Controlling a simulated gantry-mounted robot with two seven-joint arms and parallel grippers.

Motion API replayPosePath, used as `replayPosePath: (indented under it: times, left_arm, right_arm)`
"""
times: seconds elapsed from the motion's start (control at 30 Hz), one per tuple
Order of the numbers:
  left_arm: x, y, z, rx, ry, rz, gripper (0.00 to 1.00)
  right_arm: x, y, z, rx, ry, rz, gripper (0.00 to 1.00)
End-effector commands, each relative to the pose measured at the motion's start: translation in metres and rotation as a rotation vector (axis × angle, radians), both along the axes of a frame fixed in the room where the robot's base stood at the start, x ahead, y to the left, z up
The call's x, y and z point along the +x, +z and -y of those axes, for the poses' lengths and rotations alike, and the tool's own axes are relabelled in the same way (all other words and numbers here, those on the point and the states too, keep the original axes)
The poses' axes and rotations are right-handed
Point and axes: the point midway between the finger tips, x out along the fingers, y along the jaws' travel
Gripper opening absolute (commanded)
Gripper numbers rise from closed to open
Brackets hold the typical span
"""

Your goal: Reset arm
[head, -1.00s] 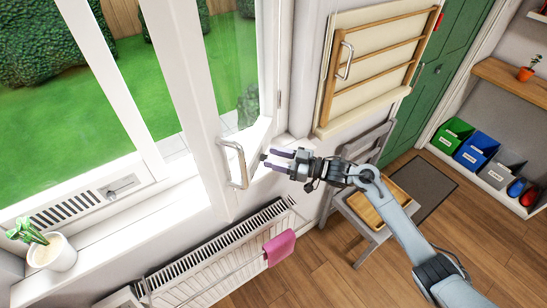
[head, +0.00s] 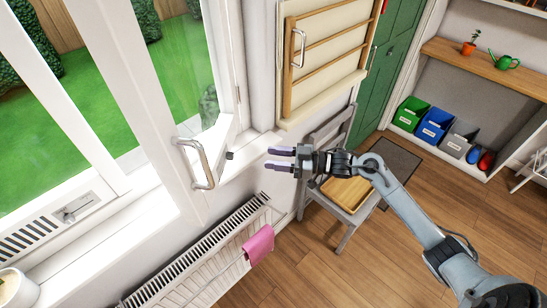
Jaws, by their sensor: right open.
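My right gripper (head: 280,159) is open and empty. Its two purple fingers point left, and no object shows between them. It hangs in front of the wall below the folded drying rack, to the right of the window handle (head: 195,163) and apart from it. My right arm comes in from the lower right. My left gripper is not in view.
The window sash (head: 150,125) stands swung into the room. A wooden drying rack (head: 328,50) is on the wall. A grey chair (head: 350,192) stands behind my right arm. A radiator (head: 205,250) holds a pink cloth (head: 259,245).

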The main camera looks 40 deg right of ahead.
Motion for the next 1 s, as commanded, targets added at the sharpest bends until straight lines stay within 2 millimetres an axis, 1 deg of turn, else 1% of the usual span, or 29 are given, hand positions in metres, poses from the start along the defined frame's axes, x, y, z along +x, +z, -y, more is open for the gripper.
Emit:
replayPosePath:
  times: [0.27,0.37,0.47,0.57,0.6,0.67,0.7,0.8,0.9,1.0]
  left_arm:
    - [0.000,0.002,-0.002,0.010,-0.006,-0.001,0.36]
    - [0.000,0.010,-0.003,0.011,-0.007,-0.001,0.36]
    - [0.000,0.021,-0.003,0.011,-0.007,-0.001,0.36]
    - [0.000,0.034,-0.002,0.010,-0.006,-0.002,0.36]
    - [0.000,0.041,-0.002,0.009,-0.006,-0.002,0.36]
    - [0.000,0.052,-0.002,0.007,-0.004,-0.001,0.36]
    - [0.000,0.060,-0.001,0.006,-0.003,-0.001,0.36]
    - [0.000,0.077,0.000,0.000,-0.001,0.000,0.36]
    - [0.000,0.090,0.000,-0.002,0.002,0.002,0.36]
    - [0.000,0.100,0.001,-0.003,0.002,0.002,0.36]
  right_arm:
    - [-0.002,-0.002,0.000,0.000,0.000,-0.008,0.47]
    - [-0.010,-0.013,-0.004,0.012,0.000,-0.043,0.47]
    - [-0.027,-0.034,-0.018,0.047,0.010,-0.102,0.47]
    - [-0.050,-0.049,-0.048,0.092,0.038,-0.147,0.47]
    - [-0.061,-0.052,-0.064,0.115,0.047,-0.161,0.47]
    - [-0.078,-0.056,-0.089,0.138,0.043,-0.191,0.47]
    - [-0.089,-0.059,-0.108,0.143,0.027,-0.216,0.47]
    - [-0.113,-0.063,-0.146,0.106,-0.060,-0.281,0.47]
    - [-0.129,-0.061,-0.167,0.044,-0.163,-0.347,0.47]
    - [-0.145,-0.055,-0.177,-0.031,-0.277,-0.431,0.47]
